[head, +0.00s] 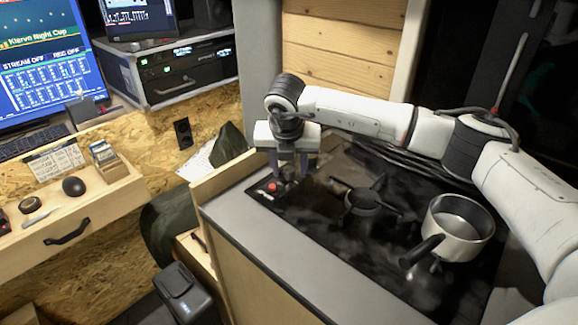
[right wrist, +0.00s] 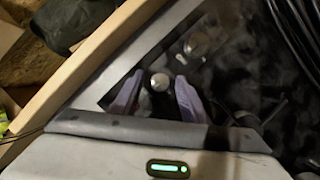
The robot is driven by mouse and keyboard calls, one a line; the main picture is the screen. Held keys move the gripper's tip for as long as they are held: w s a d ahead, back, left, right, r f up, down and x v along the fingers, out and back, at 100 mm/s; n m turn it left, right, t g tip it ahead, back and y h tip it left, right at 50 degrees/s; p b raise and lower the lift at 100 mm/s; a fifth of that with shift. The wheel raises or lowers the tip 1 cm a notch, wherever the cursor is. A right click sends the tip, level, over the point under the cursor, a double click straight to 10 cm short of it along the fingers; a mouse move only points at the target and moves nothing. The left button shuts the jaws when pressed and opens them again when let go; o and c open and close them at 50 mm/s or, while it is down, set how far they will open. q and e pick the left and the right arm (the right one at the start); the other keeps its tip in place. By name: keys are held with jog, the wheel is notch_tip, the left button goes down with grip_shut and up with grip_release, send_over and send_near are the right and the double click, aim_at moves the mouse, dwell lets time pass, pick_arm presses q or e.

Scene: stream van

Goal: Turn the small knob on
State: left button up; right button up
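My right gripper (head: 292,168) points down over the near-left part of the black cooktop (head: 315,225). In the right wrist view its two purple fingers (right wrist: 157,98) are apart, with a small round silver knob (right wrist: 160,82) showing between them. The fingers appear not to be pressed on it. A second, larger silver knob (right wrist: 198,44) sits beyond the fingertips. In the head view a red round piece (head: 272,187) shows on the cooktop's left corner beside the fingers. The knob's setting cannot be read. My left gripper is not in view.
A burner grate (head: 368,198) lies right of the gripper. A steel pot (head: 460,228) with a dark handle stands farther right on the cooktop. A raised wooden edge (head: 222,177) borders the counter's left side. Black cables run along the back.

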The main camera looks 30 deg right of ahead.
grip_shut()
